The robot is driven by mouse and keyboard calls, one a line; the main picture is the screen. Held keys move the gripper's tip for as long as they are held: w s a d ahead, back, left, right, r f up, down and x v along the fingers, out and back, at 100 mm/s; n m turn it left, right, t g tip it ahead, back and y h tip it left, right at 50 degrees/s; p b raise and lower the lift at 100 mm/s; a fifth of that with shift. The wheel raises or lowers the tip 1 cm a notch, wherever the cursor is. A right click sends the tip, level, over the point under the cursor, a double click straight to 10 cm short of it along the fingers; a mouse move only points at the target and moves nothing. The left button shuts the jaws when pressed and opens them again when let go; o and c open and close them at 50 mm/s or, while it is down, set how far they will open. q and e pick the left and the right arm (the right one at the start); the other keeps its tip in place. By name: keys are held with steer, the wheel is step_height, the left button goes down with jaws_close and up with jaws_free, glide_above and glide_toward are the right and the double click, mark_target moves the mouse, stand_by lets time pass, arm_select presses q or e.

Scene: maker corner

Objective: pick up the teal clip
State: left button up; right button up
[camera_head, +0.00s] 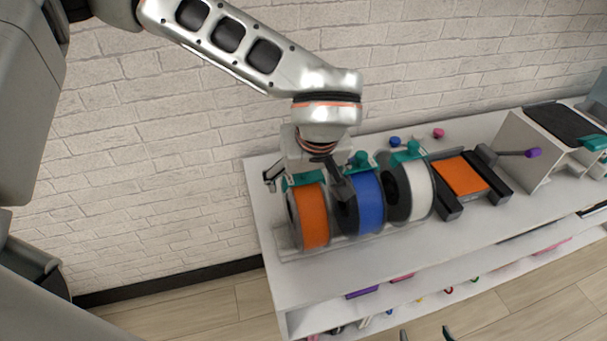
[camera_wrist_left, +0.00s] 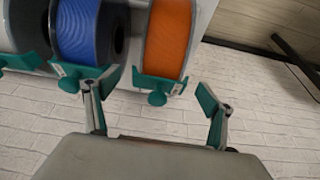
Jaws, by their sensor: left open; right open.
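Three teal clips show. One sits at the back of the orange spool (camera_head: 315,217), and this clip (camera_wrist_left: 158,84) shows clearly in the left wrist view. Another clip (camera_head: 361,159) is on the blue spool (camera_head: 370,202), and a third clip (camera_head: 408,152) is on the white spool (camera_head: 420,191). My left gripper (camera_head: 307,184) is open above the orange spool's back edge. In the left wrist view its fingers (camera_wrist_left: 155,92) stand apart on either side of the orange spool's clip, with nothing held. My right gripper (camera_head: 425,334) is open at the bottom edge, only its fingertips visible.
The spools stand in a row on a white bench (camera_head: 455,248) against a brick wall. To the right are a machine with an orange plate (camera_head: 460,176) and a white box (camera_head: 520,148). A blue knob (camera_head: 395,141) and pink knob (camera_head: 438,133) lie behind. The bench front is clear.

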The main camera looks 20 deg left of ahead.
arm_select(q)
steer(key=c, duration=0.9)
steer(key=shift+c, duration=0.4)
arm_select(e)
steer(key=shift+s+f, duration=0.15)
steer(key=shift+f, duration=0.1)
arm_select(q)
steer(key=shift+r, duration=0.1)
arm_select(e)
steer(key=shift+f, duration=0.1)
arm_select(q)
step_height(320, 180, up, 20)
steer(key=f, duration=0.1)
glide_above(306, 182)
step_height(306, 182, down, 9)
steer(key=shift+a, duration=0.1)
steer(key=shift+f, duration=0.95)
steer(key=shift+f+b, duration=0.95)
steer(key=shift+f, duration=0.95)
steer(key=shift+f+b, duration=0.65)
steer(key=shift+f, duration=0.3)
arm_select(e)
steer(key=shift+s+f, duration=0.2)
steer(key=shift+f, duration=1.55)
